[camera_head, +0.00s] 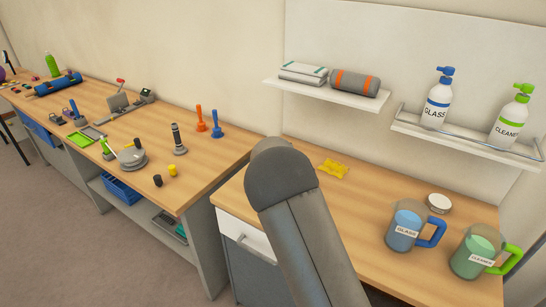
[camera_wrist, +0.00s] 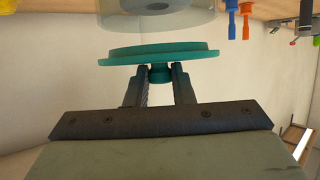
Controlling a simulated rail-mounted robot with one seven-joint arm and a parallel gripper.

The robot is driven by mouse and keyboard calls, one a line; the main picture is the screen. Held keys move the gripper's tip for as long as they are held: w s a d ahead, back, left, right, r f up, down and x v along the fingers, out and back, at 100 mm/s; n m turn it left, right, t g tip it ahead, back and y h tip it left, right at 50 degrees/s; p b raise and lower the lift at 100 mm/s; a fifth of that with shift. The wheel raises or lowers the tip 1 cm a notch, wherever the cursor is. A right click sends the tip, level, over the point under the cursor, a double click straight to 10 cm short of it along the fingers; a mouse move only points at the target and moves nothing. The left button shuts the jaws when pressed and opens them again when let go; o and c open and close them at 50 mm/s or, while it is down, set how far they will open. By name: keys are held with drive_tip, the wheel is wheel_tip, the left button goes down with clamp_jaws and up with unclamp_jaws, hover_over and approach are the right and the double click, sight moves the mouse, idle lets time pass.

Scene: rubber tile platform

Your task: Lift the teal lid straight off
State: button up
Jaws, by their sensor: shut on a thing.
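The teal lid (camera_wrist: 160,55) is a flat disc with a short knob, seen edge-on in the wrist view. My gripper (camera_wrist: 160,78) is shut on the knob, with one finger on each side of it. Past the lid is a clear grey round container (camera_wrist: 155,18), partly cut off by the top of the picture. A narrow gap shows between the lid and the container's near rim. In the head view my arm blocks the lid, the container and my gripper.
Two cups, blue (camera_head: 403,226) and green (camera_head: 477,252), and a small round white-topped item (camera_head: 439,203) stand on the bench's right part. A yellow cloth (camera_head: 333,169) lies near the wall. A shelf with bottles (camera_head: 437,101) hangs above. Orange and blue plungers (camera_head: 217,124) stand on the left bench.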

drive_tip(key=shift+r, duration=0.15)
drive_tip(key=shift+r, duration=1.8)
